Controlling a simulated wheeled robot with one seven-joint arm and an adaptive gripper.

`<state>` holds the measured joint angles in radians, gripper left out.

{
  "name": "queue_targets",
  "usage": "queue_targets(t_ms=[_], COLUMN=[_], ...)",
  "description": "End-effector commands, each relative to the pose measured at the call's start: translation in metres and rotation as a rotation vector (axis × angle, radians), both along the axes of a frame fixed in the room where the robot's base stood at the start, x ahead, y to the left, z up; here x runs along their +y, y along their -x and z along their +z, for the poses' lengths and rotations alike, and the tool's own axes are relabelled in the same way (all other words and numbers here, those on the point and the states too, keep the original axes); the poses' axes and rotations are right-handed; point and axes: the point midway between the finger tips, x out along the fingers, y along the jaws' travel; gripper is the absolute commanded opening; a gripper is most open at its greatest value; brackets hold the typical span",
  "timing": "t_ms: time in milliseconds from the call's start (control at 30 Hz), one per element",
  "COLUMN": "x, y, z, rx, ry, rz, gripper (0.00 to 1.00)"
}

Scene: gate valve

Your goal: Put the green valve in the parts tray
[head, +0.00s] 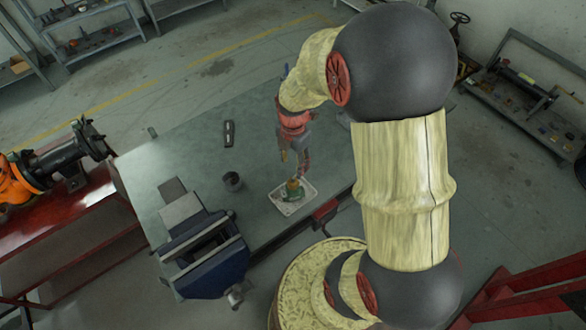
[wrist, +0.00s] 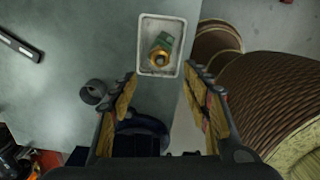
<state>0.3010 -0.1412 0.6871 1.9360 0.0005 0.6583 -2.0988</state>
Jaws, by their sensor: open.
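The green valve (head: 293,189) with a brass-coloured end sits inside the small pale parts tray (head: 308,199) near the bench edge. In the wrist view the valve (wrist: 163,44) lies within the rim of the tray (wrist: 147,29), its brass end toward my gripper. My gripper (wrist: 160,77) is open and empty, its two fingers spread wide, and the valve shows beyond the fingertips, not between them. In the head view my gripper (head: 294,159) is over the bench, just above and behind the tray. The valve's underside is hidden.
A dark cup (head: 232,181) stands left of the tray. A blue vise (head: 207,258) is at the bench's front left. A black flat tool (head: 229,133) lies farther back. The bench (head: 180,150) is otherwise mostly clear. An orange machine (head: 18,184) is at far left.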

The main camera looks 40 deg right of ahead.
Motion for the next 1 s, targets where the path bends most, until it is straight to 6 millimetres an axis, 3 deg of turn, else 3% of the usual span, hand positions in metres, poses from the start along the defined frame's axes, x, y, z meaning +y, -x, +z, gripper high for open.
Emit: queue_targets(t_ms=[233, 467, 700, 900, 1000], x=[0.006, 0.04, 0.08, 0.106, 0.114], y=[-0.002, 0.009, 0.047, 0.089, 0.106], z=[0.031, 0.117, 0.2, 0.244, 0.256], rx=[-0.028, -0.155, -0.29, -0.351, -0.357], ry=[0.007, -0.008, -0.127, -0.289, -0.361], rz=[-0.082, -0.513, -1.042, -1.446, -1.594], gripper=[0.48, 0.48, 0.48, 0.48, 0.48])
